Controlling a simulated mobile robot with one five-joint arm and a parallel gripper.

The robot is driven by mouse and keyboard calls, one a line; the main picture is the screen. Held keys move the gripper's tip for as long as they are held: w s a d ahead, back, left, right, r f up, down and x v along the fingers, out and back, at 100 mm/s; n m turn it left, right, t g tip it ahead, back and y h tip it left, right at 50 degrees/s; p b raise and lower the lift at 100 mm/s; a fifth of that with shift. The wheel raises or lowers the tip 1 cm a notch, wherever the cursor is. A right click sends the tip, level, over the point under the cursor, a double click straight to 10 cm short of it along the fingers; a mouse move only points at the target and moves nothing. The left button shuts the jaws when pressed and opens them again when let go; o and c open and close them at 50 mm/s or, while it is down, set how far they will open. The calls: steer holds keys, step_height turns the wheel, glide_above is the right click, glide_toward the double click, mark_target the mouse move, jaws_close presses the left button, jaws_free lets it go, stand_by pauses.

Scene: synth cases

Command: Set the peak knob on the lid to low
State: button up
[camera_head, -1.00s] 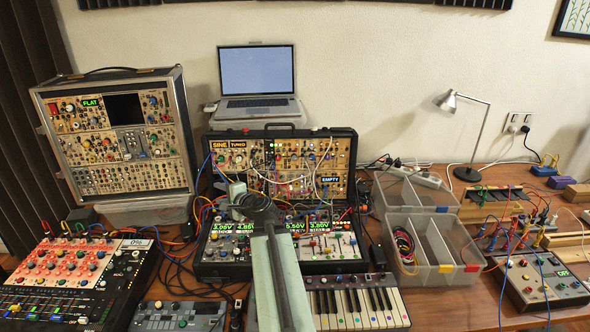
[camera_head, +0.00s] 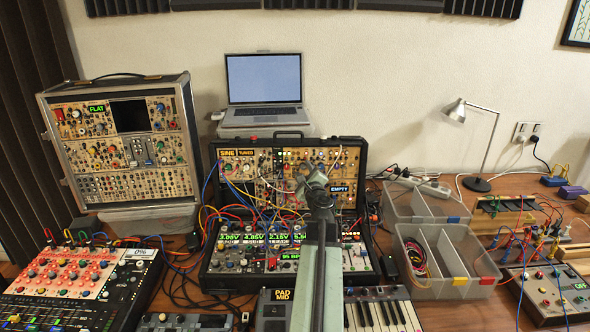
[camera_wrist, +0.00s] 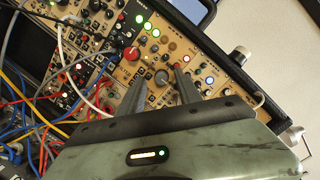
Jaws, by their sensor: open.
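The open black case in the middle has an upright lid (camera_head: 258,162) filled with tan module panels and small knobs. Its displays read SINE, TUNED and EMPTY. No label reading peak is legible, so I cannot tell which knob is the peak knob or its setting. My gripper (camera_head: 308,170) is in front of the lid's middle, and my arm hides part of the case. In the wrist view my gripper (camera_wrist: 158,74) is open, its two fingers pointing at the panel. A grey knob (camera_wrist: 161,77) shows between the fingertips; contact cannot be told. A red knob (camera_wrist: 131,53) is left of them.
Patch cables (camera_wrist: 40,110) crowd the left of the wrist view, and a white cable crosses the panel. A laptop (camera_head: 264,80) stands behind the lid. Another module case (camera_head: 120,140) is at left, clear bins (camera_head: 445,262) at right. A keyboard (camera_head: 382,312) lies in front.

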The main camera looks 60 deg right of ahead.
steer(key=shift+w+d, duration=0.2)
steer(key=shift+d, duration=0.25)
steer(key=shift+a, duration=0.1)
jaws_close()
steer(key=shift+w+d+r, duration=0.1)
steer(key=shift+w+d, duration=0.1)
steer(key=shift+s+a, duration=0.1)
steer(key=shift+a, duration=0.1)
